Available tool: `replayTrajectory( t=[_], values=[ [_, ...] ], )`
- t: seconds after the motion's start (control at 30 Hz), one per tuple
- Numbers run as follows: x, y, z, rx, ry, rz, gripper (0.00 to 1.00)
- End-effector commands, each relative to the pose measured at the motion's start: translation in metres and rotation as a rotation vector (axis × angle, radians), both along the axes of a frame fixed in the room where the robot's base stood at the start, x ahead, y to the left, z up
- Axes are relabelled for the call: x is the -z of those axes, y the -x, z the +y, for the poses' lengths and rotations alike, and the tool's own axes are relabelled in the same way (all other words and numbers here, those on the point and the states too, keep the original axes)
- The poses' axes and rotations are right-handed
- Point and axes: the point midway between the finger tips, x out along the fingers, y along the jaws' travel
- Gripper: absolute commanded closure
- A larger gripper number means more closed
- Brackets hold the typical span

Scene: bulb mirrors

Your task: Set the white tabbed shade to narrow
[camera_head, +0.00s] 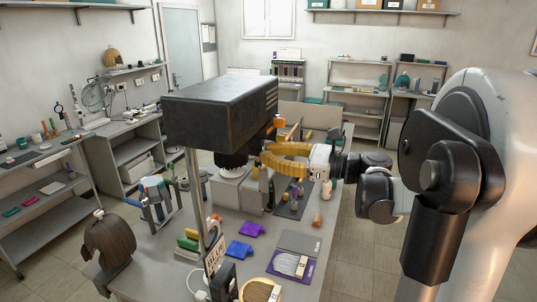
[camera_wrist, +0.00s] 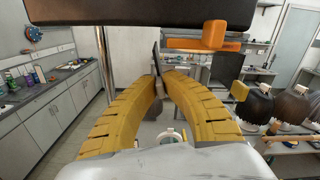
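A dark box-shaped lamp head (camera_head: 222,105) stands on a metal pole above the bench, with a black and white ring (camera_head: 232,163) under it. An orange tab (camera_head: 279,122) sticks out at its right side. In the wrist view this orange tab (camera_wrist: 200,44) lies above my fingers, under the dark head (camera_wrist: 140,10). I cannot pick out a white tabbed shade with certainty. My gripper (camera_head: 264,153) has yellow curved fingers beside the lamp head, below the tab. In the wrist view the fingertips (camera_wrist: 160,78) come close together around a thin dark piece; whether they grip it is unclear.
The bench holds a blue cloth (camera_head: 239,250), a purple cloth (camera_head: 248,229), a brush on a purple mat (camera_head: 290,266) and a dark wig (camera_head: 108,240). Several wigs stand at the right of the wrist view (camera_wrist: 292,106). The lamp pole (camera_head: 195,185) stands left of my gripper.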

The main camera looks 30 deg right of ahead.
Motion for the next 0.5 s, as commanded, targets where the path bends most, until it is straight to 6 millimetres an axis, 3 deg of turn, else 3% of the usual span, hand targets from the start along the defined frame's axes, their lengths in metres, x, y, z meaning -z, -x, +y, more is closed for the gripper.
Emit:
replayTrajectory(
  t=[0.2, 0.5],
  values=[
    [0.000, -0.001, -0.001, 0.000, 0.023, -0.018, 1.00],
    [-0.005, -0.008, -0.010, 0.000, 0.242, -0.190, 1.00]
  ],
)
